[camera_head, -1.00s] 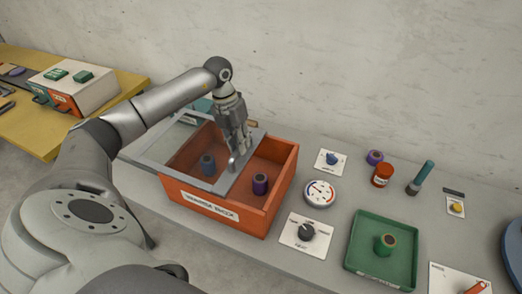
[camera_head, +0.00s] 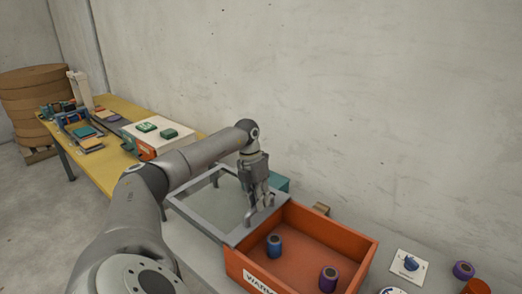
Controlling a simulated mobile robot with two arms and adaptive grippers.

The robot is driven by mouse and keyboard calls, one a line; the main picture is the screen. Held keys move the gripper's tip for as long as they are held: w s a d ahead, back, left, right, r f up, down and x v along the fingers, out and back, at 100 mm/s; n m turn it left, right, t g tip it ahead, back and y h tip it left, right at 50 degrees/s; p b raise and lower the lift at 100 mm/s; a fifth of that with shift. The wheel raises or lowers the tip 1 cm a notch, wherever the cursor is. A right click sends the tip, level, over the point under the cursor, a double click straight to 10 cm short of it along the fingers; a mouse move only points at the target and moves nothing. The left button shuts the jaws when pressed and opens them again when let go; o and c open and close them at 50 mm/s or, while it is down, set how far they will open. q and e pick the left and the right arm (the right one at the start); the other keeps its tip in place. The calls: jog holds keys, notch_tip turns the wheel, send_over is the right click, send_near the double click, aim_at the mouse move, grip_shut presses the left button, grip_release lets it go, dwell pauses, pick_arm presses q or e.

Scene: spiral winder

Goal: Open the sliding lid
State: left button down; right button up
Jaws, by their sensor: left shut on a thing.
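The sliding lid (camera_head: 192,206) is a grey frame with a clear pane. It lies to the left of the orange box (camera_head: 312,220), with its right edge by the box's left wall. The box's top is open to view, with a blue spool (camera_head: 274,246) and a purple spool (camera_head: 328,279) standing inside. My left gripper (camera_head: 256,212) points down at the lid's right edge and is shut on the lid there; the exact grip point is partly hidden by the fingers. My right gripper is not in view.
A yellow table (camera_head: 110,172) with a white and orange box (camera_head: 150,137) stands at the left. A teal block (camera_head: 279,182) sits behind the lid. A white plate with a blue knob (camera_head: 410,263) and a purple ring (camera_head: 464,270) lie at the right. The wall is behind.

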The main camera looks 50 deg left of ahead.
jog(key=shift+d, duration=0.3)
pick_arm(q)
jog(key=c, duration=1.4)
grip_release()
jog(key=shift+o, duration=0.2)
jog(key=shift+r, duration=0.1)
notch_tip(320, 180, up, 12)
jog(key=a, duration=0.2)
jog(key=shift+s, duration=0.25)
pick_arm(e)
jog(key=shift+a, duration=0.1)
pick_arm(q)
jog(key=shift+s+a+f, duration=0.1)
jog(key=shift+f, duration=0.15)
